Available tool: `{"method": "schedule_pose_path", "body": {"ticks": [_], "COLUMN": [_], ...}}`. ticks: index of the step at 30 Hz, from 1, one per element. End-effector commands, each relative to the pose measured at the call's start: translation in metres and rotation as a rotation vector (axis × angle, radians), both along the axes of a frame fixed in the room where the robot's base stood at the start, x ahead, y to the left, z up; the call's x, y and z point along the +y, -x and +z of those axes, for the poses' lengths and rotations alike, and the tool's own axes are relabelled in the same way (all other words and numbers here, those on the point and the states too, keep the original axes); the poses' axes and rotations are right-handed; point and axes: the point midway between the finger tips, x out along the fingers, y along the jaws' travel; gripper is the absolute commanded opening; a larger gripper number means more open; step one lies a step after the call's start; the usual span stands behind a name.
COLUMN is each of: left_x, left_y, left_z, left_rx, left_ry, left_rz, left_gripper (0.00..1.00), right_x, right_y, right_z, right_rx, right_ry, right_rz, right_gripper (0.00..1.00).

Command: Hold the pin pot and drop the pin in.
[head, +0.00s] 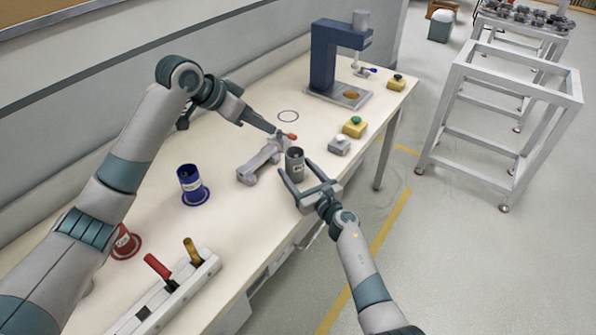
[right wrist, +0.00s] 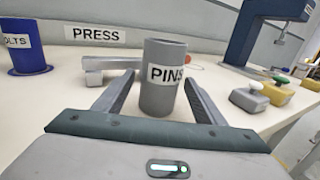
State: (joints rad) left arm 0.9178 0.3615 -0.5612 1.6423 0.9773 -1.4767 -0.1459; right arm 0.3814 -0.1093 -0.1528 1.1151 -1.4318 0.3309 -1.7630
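The grey pin pot (head: 295,163), labelled PINS, stands upright near the table's front edge; it also shows in the right wrist view (right wrist: 163,90). My right gripper (head: 297,171) is open, with one finger on each side of the pot and visible gaps to its sides. My left gripper (head: 283,134) is just behind the pot in the head view, its narrow tip appearing closed on a small orange-red pin (head: 292,137). In the right wrist view the pot hides most of that area; a bit of reddish colour shows beside it.
A grey block fixture (head: 258,165) lies left of the pot. A blue pot (head: 191,185) stands further left, with a rack (head: 165,300) of coloured handles in front. Button boxes (head: 354,127) and a blue press (head: 325,60) stand to the right.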

Motion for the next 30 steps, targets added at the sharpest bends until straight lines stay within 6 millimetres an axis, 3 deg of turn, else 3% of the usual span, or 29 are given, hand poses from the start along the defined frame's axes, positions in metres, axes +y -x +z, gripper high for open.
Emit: {"method": "schedule_pose_path", "body": {"ticks": [14,30], "left_x": [0.000,0.000], "left_y": [0.000,0.000], "left_z": [0.000,0.000], "left_rx": [0.000,0.000], "left_ry": [0.000,0.000], "left_rz": [0.000,0.000], "left_gripper": [0.34,0.34], "right_x": [-0.008,-0.047], "right_y": [0.012,0.084], "right_z": [-0.001,-0.001], "right_rx": [0.000,-0.001], "right_ry": [0.004,0.003], "right_rz": [-0.002,0.001], "right_gripper": [0.65,0.65]}}
